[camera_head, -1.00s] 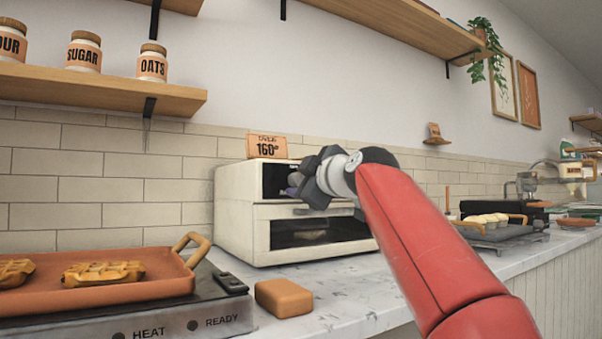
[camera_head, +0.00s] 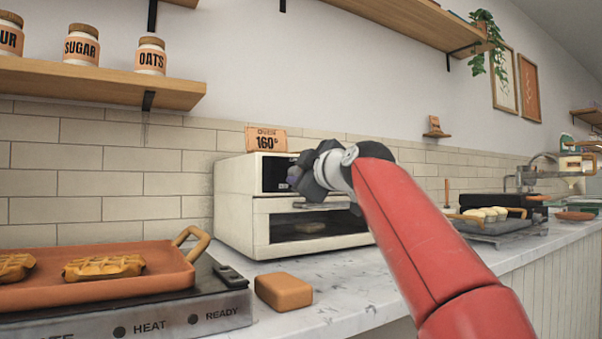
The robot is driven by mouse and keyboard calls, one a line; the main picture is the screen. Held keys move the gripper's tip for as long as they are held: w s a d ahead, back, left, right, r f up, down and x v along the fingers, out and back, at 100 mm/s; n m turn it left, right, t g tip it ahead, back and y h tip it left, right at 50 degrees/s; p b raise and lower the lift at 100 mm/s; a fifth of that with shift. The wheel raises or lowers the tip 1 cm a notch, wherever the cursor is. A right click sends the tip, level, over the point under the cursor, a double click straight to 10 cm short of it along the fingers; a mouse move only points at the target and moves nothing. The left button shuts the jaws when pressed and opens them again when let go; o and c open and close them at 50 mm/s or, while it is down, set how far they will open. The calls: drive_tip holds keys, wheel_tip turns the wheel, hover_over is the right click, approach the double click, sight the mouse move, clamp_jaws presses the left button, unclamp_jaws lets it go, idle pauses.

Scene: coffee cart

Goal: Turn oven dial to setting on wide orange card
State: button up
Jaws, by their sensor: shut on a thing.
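The white oven (camera_head: 232,205) stands on the counter against the tiled wall, with a dark panel at upper front and a glass door below. The wide orange card (camera_head: 266,139) stands on top of it and reads 160°. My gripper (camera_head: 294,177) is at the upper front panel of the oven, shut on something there. The dial is hidden behind or between the dark fingers, so its setting cannot be read. A bit of display shows on the panel (camera_head: 277,172) left of the gripper, too small to read.
An orange-brown block (camera_head: 283,291) lies on the counter in front of the oven. A tray (camera_head: 130,288) with waffles sits on a hot plate at left. Shelves hang above. A griddle with buns (camera_head: 487,214) stands at right.

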drive_tip(key=shift+m, duration=0.3)
drive_tip(key=m+p, duration=0.2)
drive_tip(key=m, duration=0.3)
drive_tip(key=shift+r+g, duration=0.2)
drive_tip(key=shift+g, duration=0.1)
drive_tip(key=m+p, duration=0.1)
drive_tip(key=m, duration=0.3)
drive_tip(key=shift+w+d+p, duration=0.1)
drive_tip(key=shift+p, duration=0.3)
drive_tip(key=m+p, duration=0.1)
drive_tip(key=m, duration=0.4)
drive_tip(key=m+g+p, duration=0.1)
drive_tip(key=m+p, duration=0.1)
drive_tip(key=m, duration=0.3)
drive_tip(key=shift+w+d+y, duration=0.1)
drive_tip(key=shift+d+y, duration=0.1)
drive_tip(key=shift+y, duration=0.2)
drive_tip(key=m+p, duration=0.1)
drive_tip(key=m, duration=0.5)
drive_tip(key=shift+f+y, duration=0.15)
drive_tip(key=shift+y, duration=0.25)
drive_tip(key=shift+m, duration=0.4)
